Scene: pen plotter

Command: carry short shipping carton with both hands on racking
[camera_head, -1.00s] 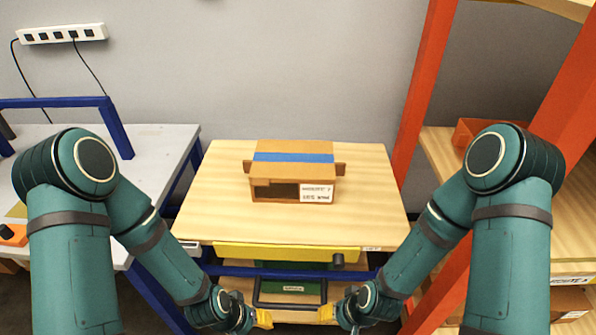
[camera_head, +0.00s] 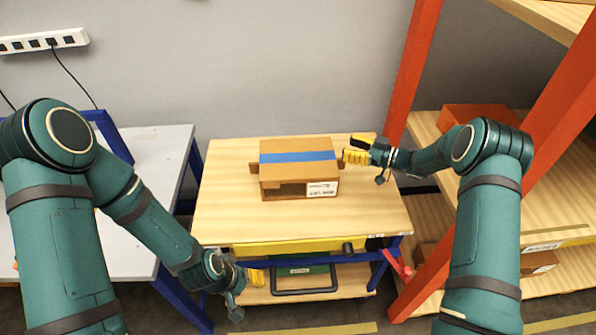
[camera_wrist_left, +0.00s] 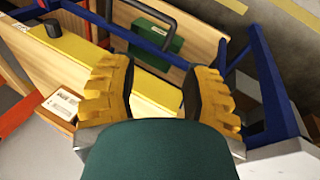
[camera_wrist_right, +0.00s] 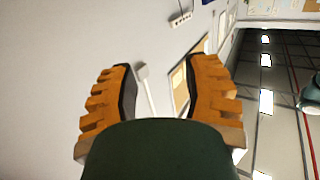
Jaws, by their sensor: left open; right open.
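The short shipping carton (camera_head: 285,171), brown with a blue tape strip across its top and a white label on its front, sits on a wooden-topped workbench (camera_head: 230,215). A handle tab sticks out on its left side. My right gripper (camera_head: 356,152) is open and empty, just right of the carton near its upper right edge; whether it touches cannot be told. My left gripper (camera_head: 256,277) is open and empty, low in front of the bench. The racking (camera_head: 412,70), with orange posts and wooden shelves, stands at the right.
A grey table (camera_head: 165,150) with a blue frame stands at the left. An orange bin (camera_head: 470,115) is on a racking shelf. Under the bench top are a yellow drawer front (camera_head: 300,245) and a green case (camera_head: 300,275). The bench top around the carton is clear.

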